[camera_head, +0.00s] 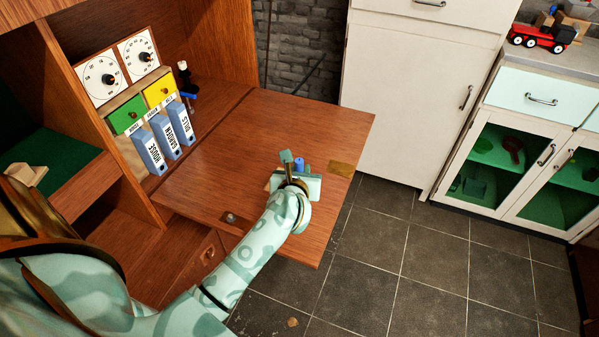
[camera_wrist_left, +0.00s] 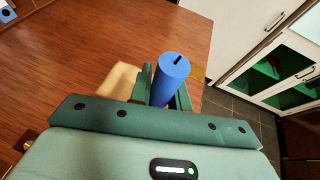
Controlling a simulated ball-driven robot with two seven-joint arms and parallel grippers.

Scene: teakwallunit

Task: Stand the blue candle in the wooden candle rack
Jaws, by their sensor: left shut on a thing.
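The blue candle (camera_head: 299,163) is upright between the fingers of my left gripper (camera_head: 292,168), over the lowered wooden leaf. In the left wrist view the candle (camera_wrist_left: 170,75) shows its round top with a dark wick, and the green fingers close around its sides. A pale wooden piece (camera_wrist_left: 122,80), which looks like the candle rack, lies just left of the fingers and is partly hidden by them. I cannot tell whether the candle's lower end touches it. My right gripper is not in view.
The lowered leaf (camera_head: 240,130) is mostly clear. Blue binders (camera_head: 163,135), small green and yellow drawers and dials stand in the wall unit at left. A white cabinet (camera_head: 415,100) stands beyond the leaf. Dark floor tiles (camera_head: 395,250) show past its edge.

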